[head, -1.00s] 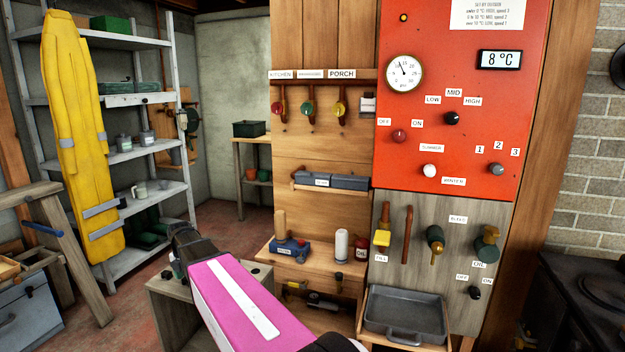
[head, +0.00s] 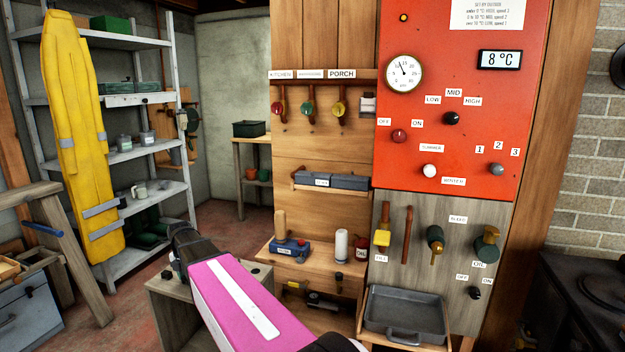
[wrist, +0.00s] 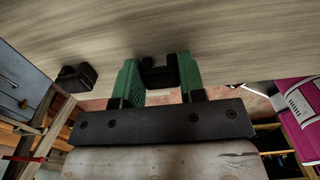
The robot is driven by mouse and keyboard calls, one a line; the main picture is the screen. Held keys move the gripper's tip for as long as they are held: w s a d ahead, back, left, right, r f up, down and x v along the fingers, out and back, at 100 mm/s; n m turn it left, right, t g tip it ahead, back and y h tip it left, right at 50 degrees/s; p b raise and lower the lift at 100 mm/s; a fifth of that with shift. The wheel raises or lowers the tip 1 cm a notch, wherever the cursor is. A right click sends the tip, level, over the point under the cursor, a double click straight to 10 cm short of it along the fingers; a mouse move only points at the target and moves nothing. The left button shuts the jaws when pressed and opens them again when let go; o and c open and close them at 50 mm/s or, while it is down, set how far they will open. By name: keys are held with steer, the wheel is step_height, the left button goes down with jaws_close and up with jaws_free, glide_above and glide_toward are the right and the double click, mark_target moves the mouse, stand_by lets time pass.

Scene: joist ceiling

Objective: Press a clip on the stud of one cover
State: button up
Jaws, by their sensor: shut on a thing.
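My gripper (wrist: 158,77) shows in the wrist view with its two green fingers. It is shut on a small black piece (wrist: 160,68), which looks like a clip. The piece is close to a grey wooden surface (wrist: 220,40); I cannot tell whether it touches. A second black piece (wrist: 77,77) is at the left on the same surface, apart from the fingers. I cannot make out a stud or tell which piece is a cover. In the head view my arm hides the gripper.
A grey wooden bench (head: 165,310) stands low behind my arm. To its right are a small shelf (head: 335,275) with a blue tool (head: 290,247), a grey tray (head: 405,318) and a red panel (head: 450,90). A metal rack (head: 150,100) and yellow board (head: 75,140) stand left.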

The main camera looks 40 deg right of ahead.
steer(key=shift+r, duration=1)
steer(key=shift+r, duration=2.5)
